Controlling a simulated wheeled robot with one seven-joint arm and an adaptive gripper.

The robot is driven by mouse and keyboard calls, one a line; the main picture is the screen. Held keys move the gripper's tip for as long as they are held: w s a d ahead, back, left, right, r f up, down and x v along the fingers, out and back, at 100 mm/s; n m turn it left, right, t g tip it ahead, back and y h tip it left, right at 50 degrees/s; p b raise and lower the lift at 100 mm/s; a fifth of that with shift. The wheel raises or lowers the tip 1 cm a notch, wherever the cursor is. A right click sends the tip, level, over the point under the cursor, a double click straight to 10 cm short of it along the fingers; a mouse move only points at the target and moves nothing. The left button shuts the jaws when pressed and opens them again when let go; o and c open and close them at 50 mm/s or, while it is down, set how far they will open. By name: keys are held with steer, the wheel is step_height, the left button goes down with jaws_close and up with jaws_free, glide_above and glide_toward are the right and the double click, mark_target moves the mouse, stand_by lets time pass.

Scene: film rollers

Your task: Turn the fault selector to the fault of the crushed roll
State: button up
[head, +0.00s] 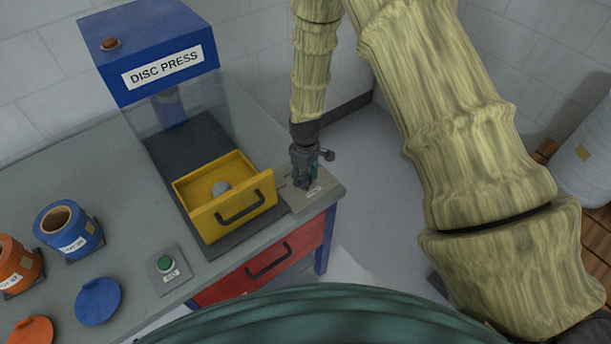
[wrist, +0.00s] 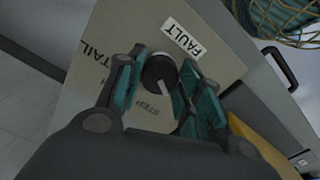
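The fault selector (wrist: 158,72) is a round dark knob with a white pointer mark, on a beige panel (wrist: 205,45). Its labels read FAULT, TAIL and STEP in the wrist view; other text is hidden. The pointer mark faces roughly toward STEP. In the head view my gripper (head: 309,172) points down over the panel at the bench corner and hides the knob. No crushed roll is identifiable.
A yellow open drawer (head: 232,203) of the blue disc press (head: 158,50) stands just left of my gripper. A green button (head: 166,264), a blue roll (head: 68,228) and an orange roll (head: 20,265) are on the bench. Open floor lies right of the bench.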

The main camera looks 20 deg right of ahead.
steer(key=shift+c, duration=0.9)
steer(key=m+b, duration=0.1)
steer(key=m, duration=0.3)
steer(key=m+b, duration=0.1)
steer(key=m, duration=0.2)
steer(key=shift+m, duration=0.3)
steer(key=m, duration=0.4)
steer(key=shift+b, duration=0.3)
steer(key=shift+m, duration=2)
